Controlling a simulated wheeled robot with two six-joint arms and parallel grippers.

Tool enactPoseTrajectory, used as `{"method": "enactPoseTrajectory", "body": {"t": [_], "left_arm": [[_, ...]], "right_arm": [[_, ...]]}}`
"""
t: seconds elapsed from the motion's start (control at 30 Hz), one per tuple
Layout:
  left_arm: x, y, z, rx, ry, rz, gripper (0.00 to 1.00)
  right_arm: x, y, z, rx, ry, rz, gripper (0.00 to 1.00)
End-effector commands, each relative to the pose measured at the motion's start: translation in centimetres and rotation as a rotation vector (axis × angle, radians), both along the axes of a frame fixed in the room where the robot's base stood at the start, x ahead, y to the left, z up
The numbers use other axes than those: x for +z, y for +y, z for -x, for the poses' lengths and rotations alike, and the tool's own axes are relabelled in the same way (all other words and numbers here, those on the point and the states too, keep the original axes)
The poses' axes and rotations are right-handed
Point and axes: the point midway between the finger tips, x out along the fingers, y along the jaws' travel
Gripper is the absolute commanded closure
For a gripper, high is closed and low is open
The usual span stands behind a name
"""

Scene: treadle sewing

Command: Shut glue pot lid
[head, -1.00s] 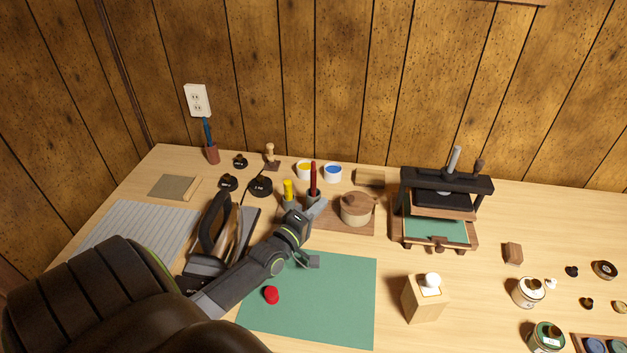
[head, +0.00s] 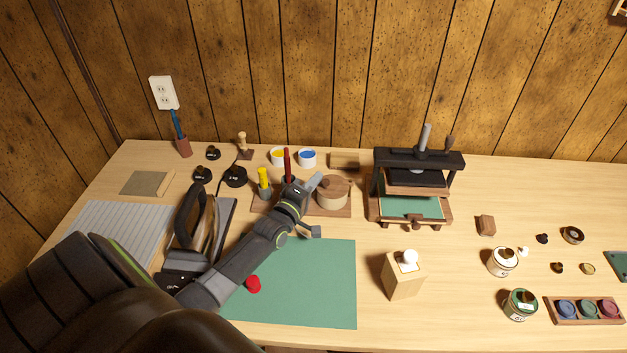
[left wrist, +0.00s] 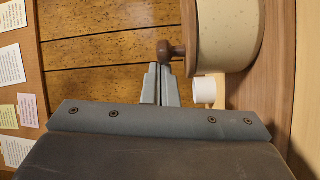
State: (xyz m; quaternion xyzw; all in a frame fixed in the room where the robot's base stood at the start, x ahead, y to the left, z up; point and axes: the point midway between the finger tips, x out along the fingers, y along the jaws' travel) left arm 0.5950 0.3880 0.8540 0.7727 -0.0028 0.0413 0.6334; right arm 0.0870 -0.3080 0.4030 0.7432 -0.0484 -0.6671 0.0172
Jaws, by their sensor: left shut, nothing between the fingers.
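The glue pot (head: 333,196) is a round tan pot with a brown lid (head: 332,184), on a wooden board (head: 342,211). In the left wrist view the pot (left wrist: 228,38) appears sideways at the top right. Its brown lid (left wrist: 189,30) lies along the rim with no gap that I can see, and its round knob (left wrist: 165,51) sticks out to the left. My left gripper (head: 318,179) is beside the pot's upper left. Its fingers (left wrist: 160,84) are shut and empty, with their tips close to the knob; I cannot tell if they touch. My right gripper is out of view.
A press (head: 414,177) is to the right. The green mat (head: 305,290) in front is mostly clear.

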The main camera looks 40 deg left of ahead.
Motion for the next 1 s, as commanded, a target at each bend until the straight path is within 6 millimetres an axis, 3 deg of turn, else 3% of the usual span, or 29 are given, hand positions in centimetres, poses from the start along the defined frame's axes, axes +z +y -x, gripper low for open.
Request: {"method": "enactPoseTrajectory", "body": {"t": [0.2,0.57,1.0], "left_arm": [[-0.2,-1.5,0.7,0.000,0.001,0.003,1.00],[0.0,-1.5,0.7,0.000,0.005,0.004,1.00],[6.5,-1.1,0.6,0.001,-0.002,0.003,1.00]], "right_arm": [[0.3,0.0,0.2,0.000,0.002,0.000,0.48],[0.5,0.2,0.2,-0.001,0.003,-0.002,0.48],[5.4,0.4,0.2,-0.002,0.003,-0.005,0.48]]}}
